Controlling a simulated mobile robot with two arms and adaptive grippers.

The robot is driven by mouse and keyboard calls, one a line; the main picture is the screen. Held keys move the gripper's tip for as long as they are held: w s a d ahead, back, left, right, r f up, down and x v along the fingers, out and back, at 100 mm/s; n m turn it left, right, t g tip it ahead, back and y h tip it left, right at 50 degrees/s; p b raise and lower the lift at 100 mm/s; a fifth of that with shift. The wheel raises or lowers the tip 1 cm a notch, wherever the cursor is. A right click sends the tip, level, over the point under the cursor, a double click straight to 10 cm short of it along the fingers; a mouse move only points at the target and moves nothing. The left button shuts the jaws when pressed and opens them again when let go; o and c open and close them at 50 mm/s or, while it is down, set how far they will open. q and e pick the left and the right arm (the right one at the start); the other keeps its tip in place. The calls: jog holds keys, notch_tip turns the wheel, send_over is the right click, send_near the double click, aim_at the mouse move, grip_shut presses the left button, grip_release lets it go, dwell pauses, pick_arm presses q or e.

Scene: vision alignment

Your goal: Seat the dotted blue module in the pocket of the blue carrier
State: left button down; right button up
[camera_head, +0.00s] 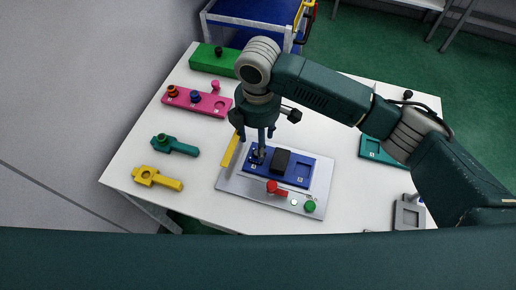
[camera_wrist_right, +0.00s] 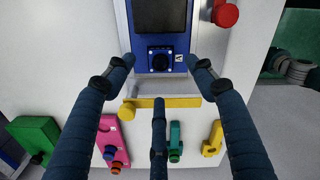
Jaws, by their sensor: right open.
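The blue carrier (camera_head: 281,177) lies on a grey plate, with a black block (camera_head: 282,160) standing across its middle. A square recess (camera_head: 302,168) shows in its right part. The dotted blue module (camera_wrist_right: 160,59), with a dark round knob and pale corner dots, is at the carrier's left end. In the head view it is partly hidden by my fingers, and I cannot tell how deep it sits. My right gripper (camera_head: 257,138) is above that end, open, its fingertips apart around the module in the wrist view (camera_wrist_right: 161,68). My left gripper is not in view.
The grey plate (camera_head: 235,182) also carries a yellow bar (camera_head: 230,150), a red knob (camera_head: 273,187) and a green button (camera_head: 310,206). Pink (camera_head: 190,101), green (camera_head: 212,60), teal (camera_head: 176,145) and yellow (camera_head: 157,179) pieces lie left. Teal (camera_head: 374,149) and grey (camera_head: 408,215) fixtures stand right.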

notch_tip(320, 180, up, 6)
jog(key=shift+b, duration=0.45)
jog(key=shift+s, duration=0.1)
